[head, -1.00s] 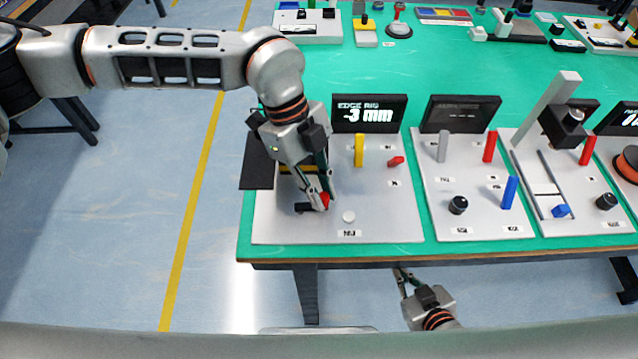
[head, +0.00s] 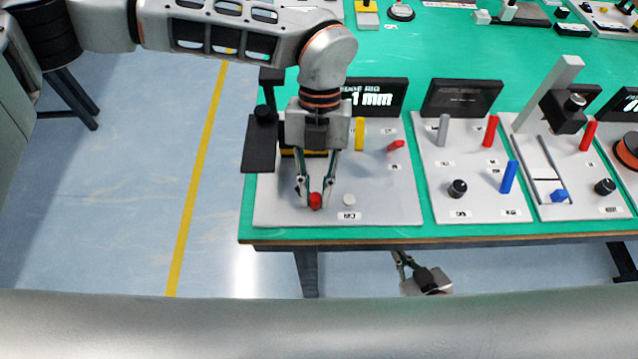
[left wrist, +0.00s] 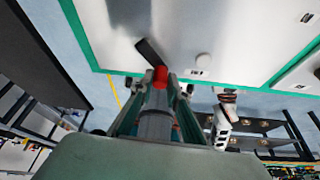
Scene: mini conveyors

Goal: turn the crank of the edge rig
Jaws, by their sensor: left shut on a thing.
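The edge rig is a pale panel (head: 390,205) at the table's left front corner, with a dark display (head: 383,97) at its back. The display shows "1 mm"; its left part is hidden behind my left arm. The crank's red knob (head: 315,201) is near the panel's front left. My left gripper (head: 316,197) reaches down from behind and is shut on the knob. In the left wrist view the knob (left wrist: 160,76) sits between the fingertips, and the black crank arm (left wrist: 149,51) extends from it. My right gripper (head: 402,262) hangs below the table's front edge, away from the rig.
A yellow lever (head: 360,134), a small red lever (head: 396,145) and a white button (head: 348,200) stand on the same panel. A black plate (head: 259,145) is at its left. Other panels with levers and knobs (head: 457,188) stand to the right. Floor is clear at left.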

